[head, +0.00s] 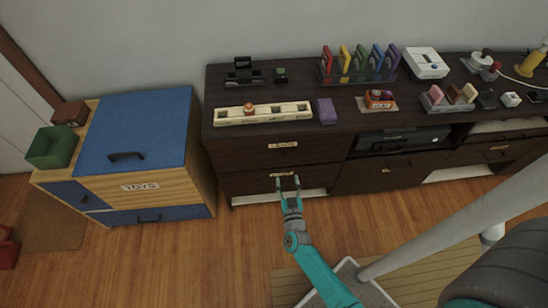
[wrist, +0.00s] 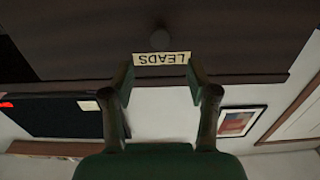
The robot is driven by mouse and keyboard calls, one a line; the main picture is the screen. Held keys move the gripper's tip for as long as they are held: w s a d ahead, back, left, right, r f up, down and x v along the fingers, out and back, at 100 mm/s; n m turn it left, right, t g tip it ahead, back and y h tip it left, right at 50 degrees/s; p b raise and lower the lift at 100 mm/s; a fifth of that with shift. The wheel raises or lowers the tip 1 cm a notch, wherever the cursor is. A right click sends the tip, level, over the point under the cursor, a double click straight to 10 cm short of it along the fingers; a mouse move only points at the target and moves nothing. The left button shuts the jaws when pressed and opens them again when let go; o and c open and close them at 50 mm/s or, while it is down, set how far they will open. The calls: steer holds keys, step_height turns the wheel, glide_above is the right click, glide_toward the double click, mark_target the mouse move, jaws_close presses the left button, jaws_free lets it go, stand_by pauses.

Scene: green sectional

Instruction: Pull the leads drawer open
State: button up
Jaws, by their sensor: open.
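The leads drawer (head: 245,184) appears to be the lower left drawer of the dark cabinet, and its front looks closed. Its pale LEADS label (wrist: 162,58) shows upside down in the wrist view, with a round dark knob (wrist: 160,40) beside it. My gripper (head: 288,182) is in front of this drawer in the head view, partly covering the label area. In the wrist view my gripper (wrist: 159,78) is open, its two fingers on either side of the label. Nothing is between the fingers; whether they touch the front I cannot tell.
A drawer with a label (head: 282,144) is above it. The cabinet top (head: 300,88) carries a cream tray (head: 263,114), a purple block (head: 326,111) and several other items. A blue-topped toy chest (head: 140,130) stands at the left. Wooden floor (head: 190,260) is clear in front.

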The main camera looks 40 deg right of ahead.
mark_target(284, 160)
steer(key=x, duration=1.1)
jaws_close()
